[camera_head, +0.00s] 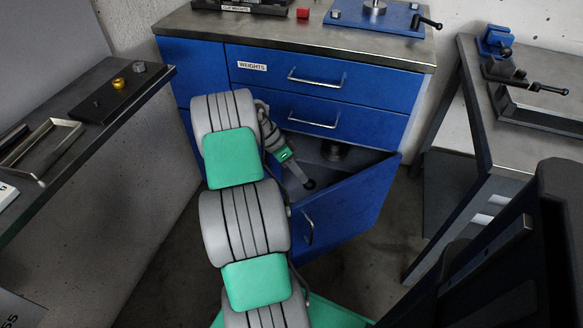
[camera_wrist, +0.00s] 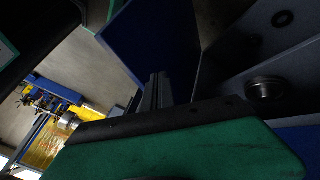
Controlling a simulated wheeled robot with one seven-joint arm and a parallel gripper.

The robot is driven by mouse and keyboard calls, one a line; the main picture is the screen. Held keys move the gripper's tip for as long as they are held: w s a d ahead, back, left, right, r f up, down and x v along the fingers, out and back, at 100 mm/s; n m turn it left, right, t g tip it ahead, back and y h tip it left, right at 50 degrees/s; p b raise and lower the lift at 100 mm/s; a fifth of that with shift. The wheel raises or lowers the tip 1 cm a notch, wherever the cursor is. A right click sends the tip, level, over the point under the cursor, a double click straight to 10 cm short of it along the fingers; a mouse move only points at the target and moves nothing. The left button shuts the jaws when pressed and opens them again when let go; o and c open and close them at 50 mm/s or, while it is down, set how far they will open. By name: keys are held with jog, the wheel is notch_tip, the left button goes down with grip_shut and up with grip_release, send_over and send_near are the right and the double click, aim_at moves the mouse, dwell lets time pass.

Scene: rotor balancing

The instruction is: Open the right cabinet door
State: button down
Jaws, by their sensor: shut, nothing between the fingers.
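The right cabinet door (camera_head: 352,203) is a blue panel at the lower right of the blue cabinet (camera_head: 375,87). It stands partly open, swung out from its right side, with its bar handle (camera_head: 308,229) on the outer face. My gripper (camera_head: 309,184) is shut and empty, in the gap between the cabinet opening and the door's inner side, close to the panel. In the wrist view the gripper fingers (camera_wrist: 158,92) appear together in front of the blue door panel (camera_wrist: 158,42). I cannot tell whether they touch it.
A dark round weight (camera_head: 335,151) sits inside the cabinet; it also shows in the wrist view (camera_wrist: 266,88). Two drawers with bar handles are shut above. A side table (camera_head: 82,88) stands left, a workbench (camera_head: 545,85) right. Some floor is free near the door.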

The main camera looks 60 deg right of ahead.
jog(key=s, duration=0.1)
jog(key=s+a, duration=0.2)
jog(key=s, duration=0.1)
jog(key=shift+a+f+b, duration=0.1)
jog(key=shift+f+b, duration=0.25)
jog(key=shift+b, duration=0.05)
